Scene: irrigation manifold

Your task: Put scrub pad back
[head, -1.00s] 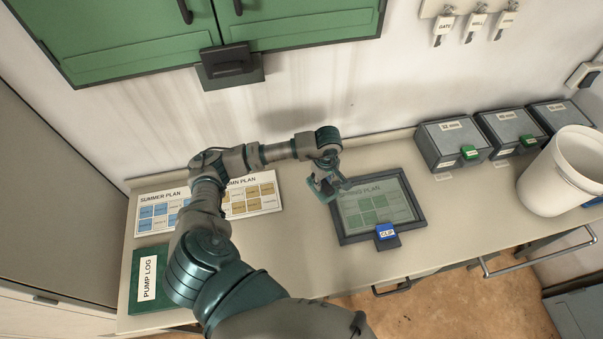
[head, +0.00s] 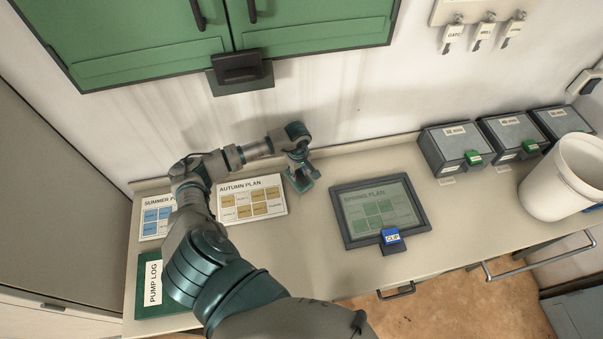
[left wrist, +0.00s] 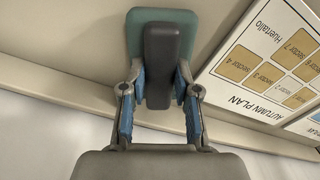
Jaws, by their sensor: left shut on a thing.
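The scrub pad is a teal pad (left wrist: 138,22) with a dark grey handle block (left wrist: 163,52). My left gripper (left wrist: 160,82) is shut on the handle, its blue-lined fingers on either side. In the head view the left gripper (head: 298,163) points down with the teal pad (head: 304,180) below it, near the back of the bench, just right of the AUTUMN PLAN card. I cannot tell whether the pad touches the bench. My right gripper is not in view.
The AUTUMN PLAN card (head: 252,198) lies close left of the pad. A dark frame (head: 345,230) around the SPRING PLAN, with a blue CLIP tag (head: 391,237), lies to the right. Grey boxes (head: 450,148) and a white bucket (head: 562,180) stand farther right. Bench between card and frame is clear.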

